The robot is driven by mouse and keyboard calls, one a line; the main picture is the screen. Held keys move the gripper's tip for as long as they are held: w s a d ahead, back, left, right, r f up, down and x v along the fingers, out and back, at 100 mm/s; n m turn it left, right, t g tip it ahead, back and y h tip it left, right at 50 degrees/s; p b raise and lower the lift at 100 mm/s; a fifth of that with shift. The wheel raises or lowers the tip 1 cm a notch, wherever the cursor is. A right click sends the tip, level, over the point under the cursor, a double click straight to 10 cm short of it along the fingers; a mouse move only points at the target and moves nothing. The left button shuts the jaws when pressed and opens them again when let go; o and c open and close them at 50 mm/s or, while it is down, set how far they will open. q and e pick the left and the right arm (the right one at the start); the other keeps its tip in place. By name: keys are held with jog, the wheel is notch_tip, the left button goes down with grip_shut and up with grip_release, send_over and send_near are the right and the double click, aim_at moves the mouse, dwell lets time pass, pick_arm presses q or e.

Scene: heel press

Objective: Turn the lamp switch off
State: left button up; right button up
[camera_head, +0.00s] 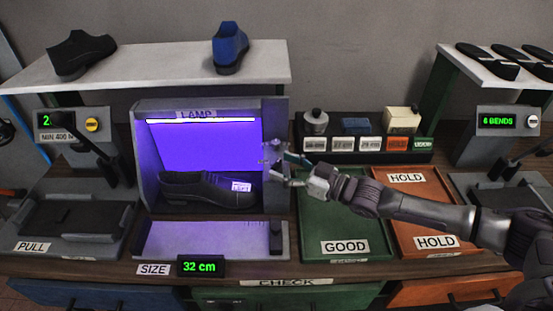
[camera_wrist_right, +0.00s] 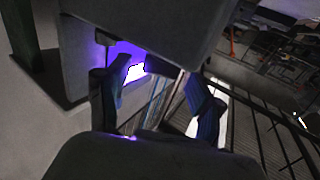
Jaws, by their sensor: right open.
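The grey lamp box (camera_head: 150,165), marked LAMP, stands left of centre in the head view. Its strip light (camera_head: 200,120) glows and fills the inside with purple. A black shoe (camera_head: 200,188) with a white label lies inside. My right gripper (camera_head: 280,168) is at the box's right front edge, its fingers apart and empty. The switch cannot be made out clearly; small parts at that edge are mixed with the fingertips. In the right wrist view the open fingers (camera_wrist_right: 158,78) are close to the grey box (camera_wrist_right: 145,25), with purple light behind. Contact cannot be told.
The green GOOD tray (camera_head: 340,222) and orange HOLD tray (camera_head: 420,180) lie under my right arm. A rack with labelled blocks (camera_head: 365,148) stands behind. A shelf (camera_head: 170,72) with two shoes is above the lamp box. A PULL fixture (camera_head: 75,230) stands left.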

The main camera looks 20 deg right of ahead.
jog(key=shift+w+a+r, duration=0.1)
jog(key=shift+w+a, duration=0.5)
jog(key=shift+a, duration=0.05)
jog(key=shift+w+a, duration=0.15)
jog(key=shift+w, duration=0.05)
jog(key=c, duration=1.2)
pick_arm(q)
jog(key=shift+s+r, duration=0.2)
pick_arm(e)
jog(key=shift+o, duration=0.2)
